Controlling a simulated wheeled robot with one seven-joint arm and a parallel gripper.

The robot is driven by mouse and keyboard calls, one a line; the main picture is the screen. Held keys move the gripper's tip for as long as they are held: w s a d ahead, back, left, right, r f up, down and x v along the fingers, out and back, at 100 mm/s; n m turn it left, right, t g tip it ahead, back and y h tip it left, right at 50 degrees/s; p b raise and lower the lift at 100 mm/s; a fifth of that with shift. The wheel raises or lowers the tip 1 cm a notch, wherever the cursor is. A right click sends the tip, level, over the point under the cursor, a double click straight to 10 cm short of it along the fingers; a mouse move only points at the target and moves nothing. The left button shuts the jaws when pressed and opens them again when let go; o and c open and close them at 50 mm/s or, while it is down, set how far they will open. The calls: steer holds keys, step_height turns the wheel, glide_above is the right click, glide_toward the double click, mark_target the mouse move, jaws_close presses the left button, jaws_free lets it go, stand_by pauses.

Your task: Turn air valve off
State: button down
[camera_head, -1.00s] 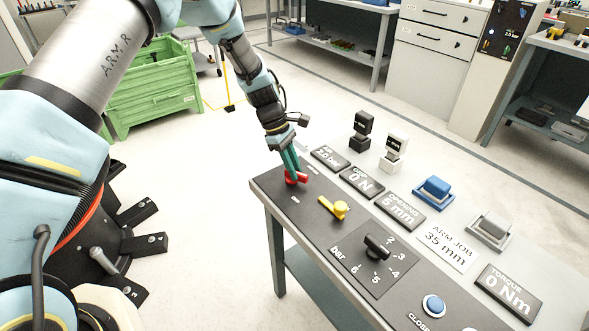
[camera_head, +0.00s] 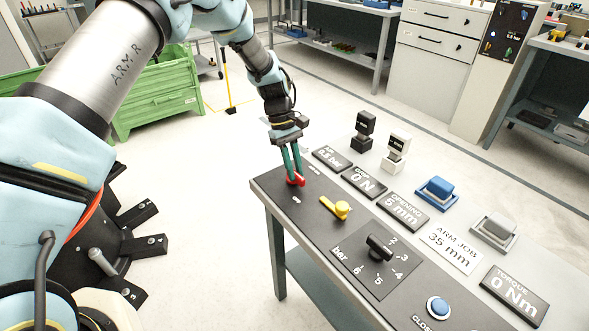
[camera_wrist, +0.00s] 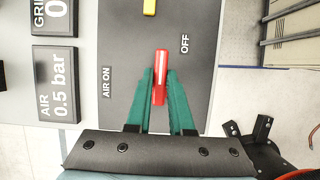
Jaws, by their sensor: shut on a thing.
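The red air valve handle (camera_head: 297,180) is at the far left corner of the dark control panel. In the wrist view the red handle (camera_wrist: 161,62) lies nearly straight up the picture, between the AIR ON label (camera_wrist: 106,82) on the left and the OFF label (camera_wrist: 185,43) on the right. My gripper (camera_head: 293,172) has green fingers, shut on the handle from both sides; they also show in the wrist view (camera_wrist: 160,82). The air display (camera_wrist: 57,98) reads 0.5 bar. The handle's pivot is hard to make out.
A yellow lever (camera_head: 338,208) and a black bar dial (camera_head: 379,247) sit nearby on the panel. A row of displays (camera_head: 368,181) and black and white blocks (camera_head: 363,131) stand behind. Floor is open left of the bench.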

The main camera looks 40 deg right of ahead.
steer(key=c, duration=0.8)
jaws_free()
steer(key=b+v, duration=0.2)
steer(key=v, duration=0.9)
steer(key=shift+b, duration=0.35)
steer(key=shift+s, duration=0.1)
